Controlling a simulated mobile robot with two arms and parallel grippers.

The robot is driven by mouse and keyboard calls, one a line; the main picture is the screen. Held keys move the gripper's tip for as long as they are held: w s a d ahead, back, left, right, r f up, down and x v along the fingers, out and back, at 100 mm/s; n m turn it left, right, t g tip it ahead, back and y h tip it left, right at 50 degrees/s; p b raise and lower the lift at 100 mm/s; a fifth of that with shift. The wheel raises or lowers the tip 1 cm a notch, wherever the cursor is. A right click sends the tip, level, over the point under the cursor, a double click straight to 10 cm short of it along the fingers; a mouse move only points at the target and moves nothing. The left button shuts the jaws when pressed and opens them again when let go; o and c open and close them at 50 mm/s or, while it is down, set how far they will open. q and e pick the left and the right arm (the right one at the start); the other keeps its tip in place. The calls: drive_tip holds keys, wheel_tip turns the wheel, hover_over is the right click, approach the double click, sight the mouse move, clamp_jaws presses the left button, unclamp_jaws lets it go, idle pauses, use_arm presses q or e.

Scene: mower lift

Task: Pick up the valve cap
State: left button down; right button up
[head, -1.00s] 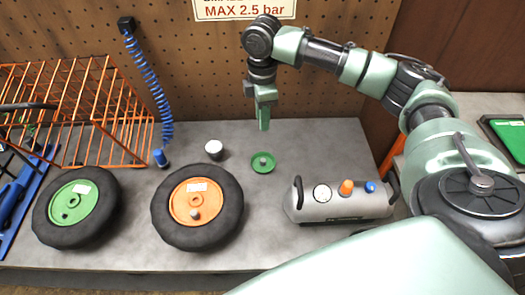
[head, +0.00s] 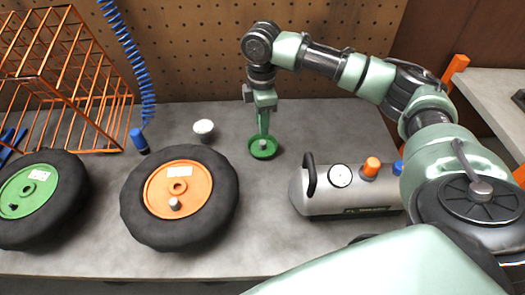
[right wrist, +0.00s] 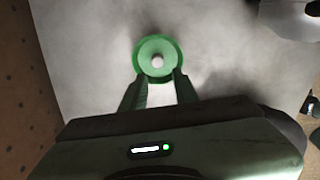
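The small grey valve cap (head: 263,144) sits in a round green dish (head: 262,153) on the grey bench. In the right wrist view the cap (right wrist: 157,61) shows in the middle of the dish (right wrist: 142,52). My right gripper (head: 264,132) points down over the dish, its fingers in front of the dish's back rim. In the right wrist view its two fingers (right wrist: 160,78) are apart with nothing between them, their tips near the dish's lower rim. The height above the cap is hard to tell. My left gripper is not in view.
An orange-hubbed wheel (head: 152,222) and a green-hubbed wheel (head: 70,200) lie at left. A grey air tank (head: 345,202) stands right of the dish. A white-topped pot (head: 204,128), a blue coiled hose (head: 138,75) and an orange wire cage (head: 70,80) are behind.

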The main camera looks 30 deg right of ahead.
sight(262, 142)
wheel_tip(262, 142, down, 8)
drive_tip(key=shift+w+d+r+p, duration=0.1)
drive_tip(key=shift+d+r+p, duration=0.05)
drive_tip(key=shift+p, duration=0.45)
clamp_jaws()
